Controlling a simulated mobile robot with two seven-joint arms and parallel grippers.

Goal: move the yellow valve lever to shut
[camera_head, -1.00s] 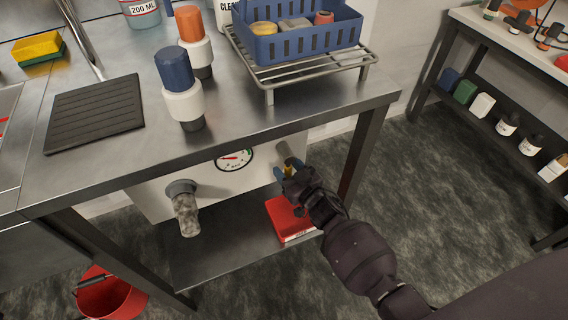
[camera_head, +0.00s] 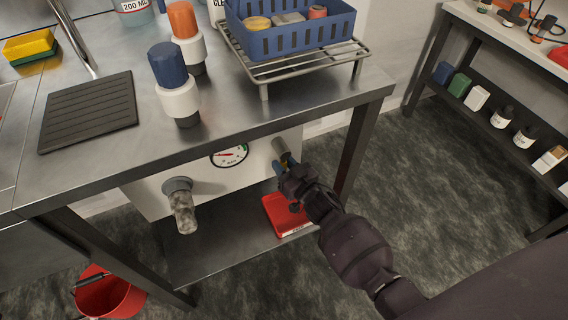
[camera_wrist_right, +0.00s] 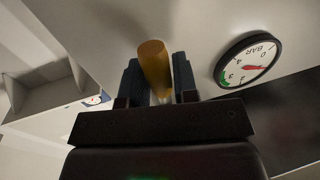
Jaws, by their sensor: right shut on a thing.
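The yellow valve lever (camera_wrist_right: 154,66) shows in the right wrist view between the two fingers of my right gripper (camera_wrist_right: 159,84). In the head view my right gripper (camera_head: 284,166) is at the white panel (camera_head: 150,190) under the bench top, right of the gauge, and it covers most of the lever. The gripper is shut on the lever. The lever's pivot and its exact angle are hard to make out. My left gripper is not in view.
A red tray (camera_head: 283,222) lies on the lower shelf below my gripper. The bench's right leg (camera_head: 359,150) stands close to my right arm.

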